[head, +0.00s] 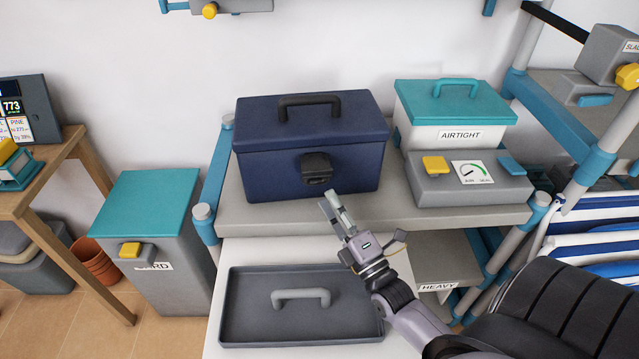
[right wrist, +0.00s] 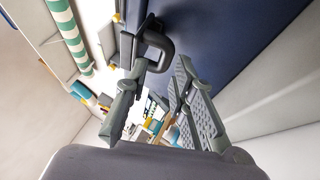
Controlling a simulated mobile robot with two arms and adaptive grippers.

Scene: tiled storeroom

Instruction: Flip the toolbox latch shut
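The navy toolbox (head: 270,160) stands on a grey shelf with its lid down and its handle on top. Its black latch (head: 316,166) is at the front middle and sticks out from the face; it also shows as a dark hook shape in the right wrist view (right wrist: 158,42). My right gripper (head: 333,202) is just in front of and below the latch, fingers pointing up toward it. In the right wrist view its two fingers (right wrist: 160,75) are apart with nothing between them. I cannot tell whether a fingertip touches the latch. My left gripper is not in view.
A teal-lidded airtight box (head: 407,128) and a grey box with a dial (head: 470,192) stand right of the toolbox. A grey tray-like lid with a handle (head: 240,310) lies below the shelf (head: 270,214). A teal-topped bin (head: 150,205) stands left.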

